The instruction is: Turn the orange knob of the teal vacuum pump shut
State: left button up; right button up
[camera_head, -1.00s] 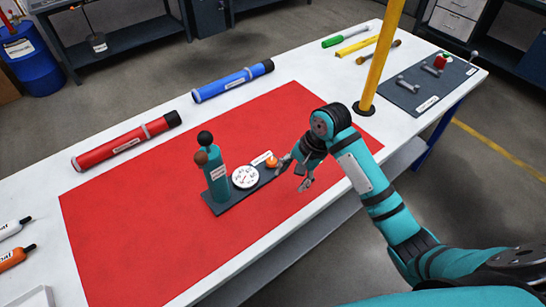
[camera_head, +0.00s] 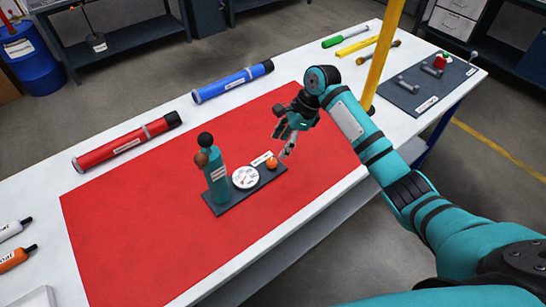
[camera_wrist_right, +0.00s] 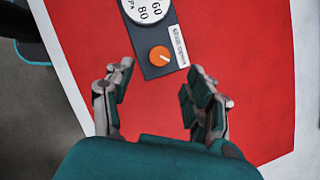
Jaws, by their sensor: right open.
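The teal vacuum pump (camera_head: 217,184) stands upright on a dark base plate (camera_head: 228,206) on the red mat. A white gauge (camera_head: 245,177) and the orange knob (camera_head: 271,163) sit on the same plate, the knob near its right end. My right gripper (camera_head: 284,144) is just behind and right of the knob in the head view, open and empty. In the right wrist view the orange knob (camera_wrist_right: 159,56) with its white pointer line lies ahead of and between the two spread fingers (camera_wrist_right: 160,90), touching neither. My left gripper is not in view.
The red mat (camera_head: 130,230) is mostly clear around the pump. A red tube (camera_head: 127,142) and a blue tube (camera_head: 232,81) lie behind it. A yellow post (camera_head: 385,50) rises behind my right arm. A dark tray (camera_head: 425,88) with parts lies at the far right.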

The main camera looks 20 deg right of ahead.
aim_at(271, 161)
jog(key=x, duration=0.7)
jog(key=shift+a+f, duration=0.1)
jog(key=shift+f, duration=0.15)
